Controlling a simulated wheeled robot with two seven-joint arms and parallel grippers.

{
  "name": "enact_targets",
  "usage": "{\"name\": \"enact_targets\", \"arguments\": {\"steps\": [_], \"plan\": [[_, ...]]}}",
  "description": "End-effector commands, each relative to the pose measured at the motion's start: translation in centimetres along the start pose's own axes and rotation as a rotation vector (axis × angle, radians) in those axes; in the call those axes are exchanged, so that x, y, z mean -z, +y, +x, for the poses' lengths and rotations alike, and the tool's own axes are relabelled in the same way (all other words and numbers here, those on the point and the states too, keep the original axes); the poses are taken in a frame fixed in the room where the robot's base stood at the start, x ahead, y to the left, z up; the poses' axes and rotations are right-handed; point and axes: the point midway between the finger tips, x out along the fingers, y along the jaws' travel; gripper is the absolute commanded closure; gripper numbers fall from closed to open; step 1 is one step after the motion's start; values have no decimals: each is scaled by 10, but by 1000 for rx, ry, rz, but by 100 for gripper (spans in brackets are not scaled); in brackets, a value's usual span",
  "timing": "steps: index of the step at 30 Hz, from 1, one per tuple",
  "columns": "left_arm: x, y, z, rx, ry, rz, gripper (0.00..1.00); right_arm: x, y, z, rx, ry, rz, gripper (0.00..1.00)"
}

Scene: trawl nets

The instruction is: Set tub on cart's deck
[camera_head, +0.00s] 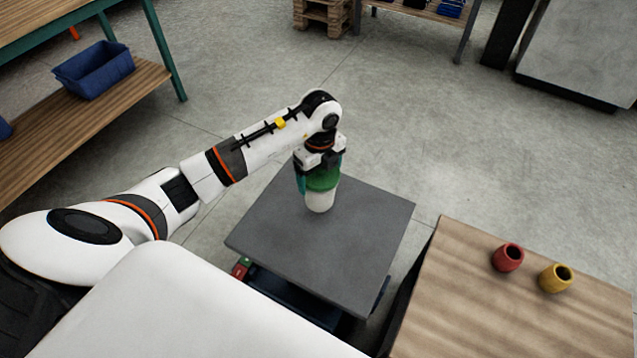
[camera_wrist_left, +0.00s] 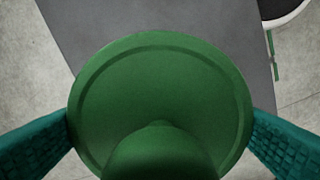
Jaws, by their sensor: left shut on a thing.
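The tub (camera_head: 320,198) is white with a green lid and is upright over the middle of the cart's deck (camera_head: 270,230), a flat dark grey top. My left gripper (camera_head: 319,182) comes down from above and is shut on the tub around its green lid. In the left wrist view the round green lid (camera_wrist_left: 160,90) fills the middle, with a teal finger on each side. The deck (camera_wrist_left: 110,20) shows behind it. I cannot tell whether the tub's base touches the deck. My right gripper is in neither view.
A wooden table (camera_head: 450,300) at the lower right bears a red pot (camera_head: 508,257) and a yellow pot (camera_head: 556,278). A blue bin (camera_head: 95,72) sits on a shelf at the upper left. The deck around the tub is clear.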

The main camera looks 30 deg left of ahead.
Motion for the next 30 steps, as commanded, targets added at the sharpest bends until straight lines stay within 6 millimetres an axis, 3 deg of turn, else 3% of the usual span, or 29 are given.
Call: {"name": "enact_targets", "arguments": {"steps": [9,21,22,24,30], "plan": [[0,0,37,0,1,0,47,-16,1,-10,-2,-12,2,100],[0,0,41,-2,1,0,47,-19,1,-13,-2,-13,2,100],[0,0,40,-1,1,0,8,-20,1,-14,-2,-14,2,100],[0,0,40,-1,1,0,0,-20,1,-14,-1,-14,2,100],[0,0,40,-1,1,0,0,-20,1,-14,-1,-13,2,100]]}}
